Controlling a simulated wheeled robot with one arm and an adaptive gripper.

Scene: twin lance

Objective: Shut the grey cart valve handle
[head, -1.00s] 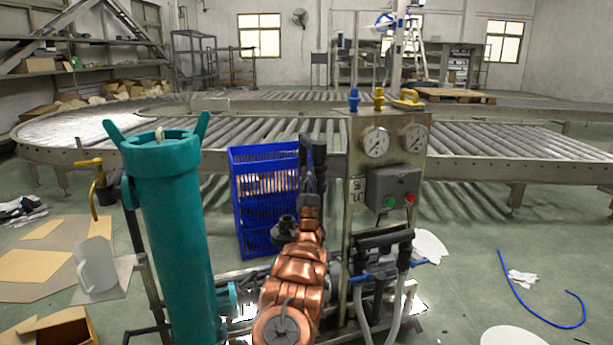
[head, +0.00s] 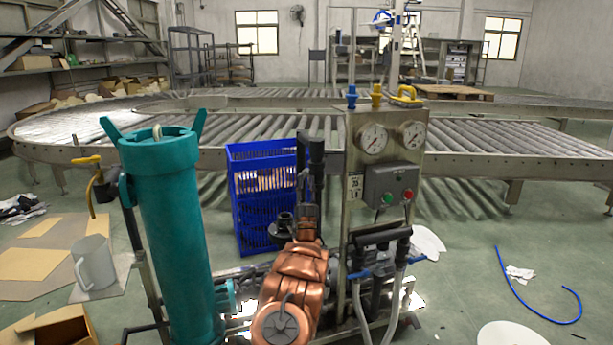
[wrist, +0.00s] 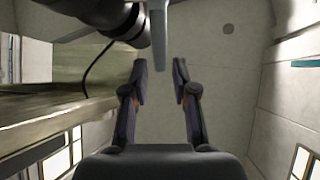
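The cart carries a teal cylinder (head: 172,230) and an upright grey panel (head: 356,140) with two gauges and yellow and blue valve parts on top. Blue levers (head: 357,273) sit by the hoses low on the panel. I cannot pick out a grey valve handle for certain in the head view. My gripper (head: 311,142) points up left of the panel, above my copper arm.
A blue crate (head: 250,215) stands behind my arm. A roller conveyor (head: 490,140) crosses behind the cart. A yellow-handled valve (head: 88,161) is at the left. Open floor shows at the right.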

